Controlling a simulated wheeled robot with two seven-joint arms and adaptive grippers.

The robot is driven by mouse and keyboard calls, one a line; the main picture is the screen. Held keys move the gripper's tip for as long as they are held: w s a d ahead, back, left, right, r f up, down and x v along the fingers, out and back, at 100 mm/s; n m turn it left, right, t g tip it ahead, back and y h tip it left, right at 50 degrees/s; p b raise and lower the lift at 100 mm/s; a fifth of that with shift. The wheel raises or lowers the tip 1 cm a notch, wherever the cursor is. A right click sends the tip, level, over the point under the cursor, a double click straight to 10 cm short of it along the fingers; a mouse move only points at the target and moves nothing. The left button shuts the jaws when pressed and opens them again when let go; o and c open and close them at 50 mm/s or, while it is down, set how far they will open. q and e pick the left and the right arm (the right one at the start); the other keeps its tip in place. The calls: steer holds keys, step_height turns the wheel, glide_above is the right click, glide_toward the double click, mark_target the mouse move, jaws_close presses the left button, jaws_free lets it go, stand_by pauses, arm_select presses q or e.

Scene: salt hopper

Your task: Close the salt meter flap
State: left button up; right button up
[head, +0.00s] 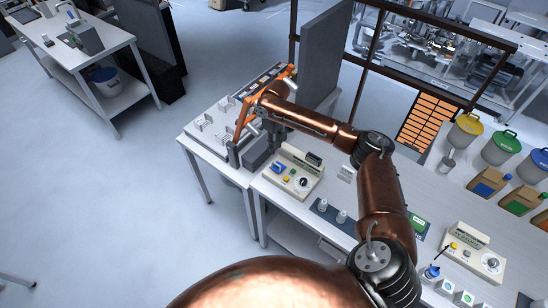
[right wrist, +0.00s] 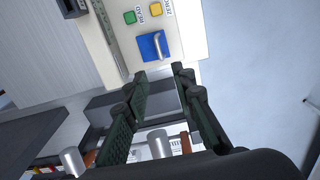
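A cream meter (head: 306,184) stands on the white bench, with a blue flap (head: 278,168) at its left end. In the right wrist view the blue flap (right wrist: 152,46) has a silver bar handle (right wrist: 158,46). Beside it are a green button marked READ (right wrist: 130,17) and a yellow one marked ZERO (right wrist: 156,9). I cannot tell the flap's angle. My right gripper (head: 274,134) is behind the meter's flap end. In the wrist view the gripper (right wrist: 162,73) has its fingers apart and nothing between them, short of the flap. My left gripper is not in view.
A grey block (head: 259,152) and an orange frame (head: 246,112) stand close to my right gripper. A similar meter (head: 474,254) stands further right.

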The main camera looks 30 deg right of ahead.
mark_target(274, 163)
steer(key=f, duration=0.4)
steer(key=shift+w+a+p, duration=0.15)
steer(key=shift+w+p, duration=0.05)
steer(key=shift+p, duration=0.1)
step_height(274, 163, down, 5)
steer(key=shift+s+r+p, duration=0.1)
steer(key=shift+p, duration=0.35)
steer(key=shift+f, duration=0.55)
steer(key=shift+c, duration=0.8)
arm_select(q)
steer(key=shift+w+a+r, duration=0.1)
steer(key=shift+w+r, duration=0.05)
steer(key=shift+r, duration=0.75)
arm_select(e)
jaws_close()
